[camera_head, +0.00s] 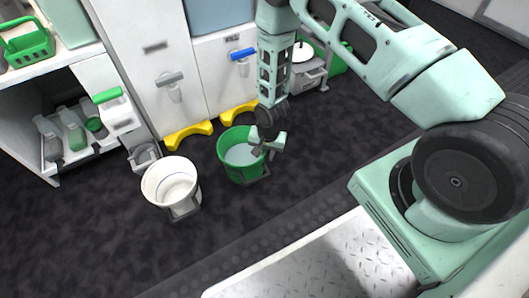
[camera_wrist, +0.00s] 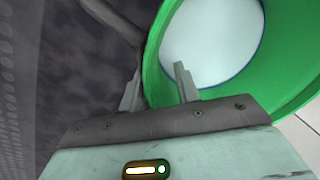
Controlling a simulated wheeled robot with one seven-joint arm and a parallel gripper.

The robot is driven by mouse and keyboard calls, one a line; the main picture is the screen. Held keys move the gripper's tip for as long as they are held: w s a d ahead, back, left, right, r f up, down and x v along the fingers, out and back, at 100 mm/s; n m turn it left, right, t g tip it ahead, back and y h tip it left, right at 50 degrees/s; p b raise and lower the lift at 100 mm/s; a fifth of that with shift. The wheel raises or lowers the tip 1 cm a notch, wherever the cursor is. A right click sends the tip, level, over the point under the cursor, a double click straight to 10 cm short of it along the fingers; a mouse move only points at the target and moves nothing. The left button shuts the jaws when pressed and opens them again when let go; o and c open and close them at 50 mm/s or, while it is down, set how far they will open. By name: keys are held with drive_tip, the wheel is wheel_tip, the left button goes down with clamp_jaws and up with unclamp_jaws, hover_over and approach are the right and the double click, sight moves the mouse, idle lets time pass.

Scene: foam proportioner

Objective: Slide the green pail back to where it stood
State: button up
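The green pail (camera_head: 229,162) stands on the dark floor in front of the cabinets, with a pale surface inside it. In the wrist view the green pail (camera_wrist: 157,62) fills the upper right, its pale inside edged by a dark line. My gripper (camera_head: 262,150) is at the pail's right side in the head view. The right finger overlaps the pail's opening. I cannot tell whether both fingers touch it.
A white pail (camera_head: 160,189) stands to the left of the green one. Yellow feet (camera_head: 188,135) jut from the cabinet base behind. A shelf unit (camera_head: 45,165) with bottles stands at the left. Dark floor in front is clear.

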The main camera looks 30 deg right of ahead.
wheel_tip(320, 180, up, 17)
drive_tip(key=s+d+p, duration=0.1)
drive_tip(key=p, duration=0.8)
drive_tip(key=shift+r, duration=0.15)
drive_tip(key=shift+d, duration=0.1)
drive_tip(key=s+a+r+n+p, duration=0.1)
drive_tip(key=s+a+r+n, duration=0.1)
drive_tip(key=a+r, duration=0.35)
drive_tip(key=s+a+r+n, duration=0.2)
drive_tip(key=r+n, duration=0.1)
drive_tip(key=r, duration=0.6)
drive_tip(key=s+a+r+n+p, duration=0.1)
drive_tip(key=s+a+r+n, duration=0.15)
drive_tip(key=r, duration=0.45)
drive_tip(key=s+a+r+n+p, duration=0.25)
drive_tip(key=s+r+n, duration=0.55)
drive_tip(key=s+r, duration=0.85)
wheel_tip(320, 180, up, 36)
drive_tip(key=p, duration=3.7)
drive_tip(key=shift+g+p, duration=0.3)
drive_tip(key=shift+w, duration=0.1)
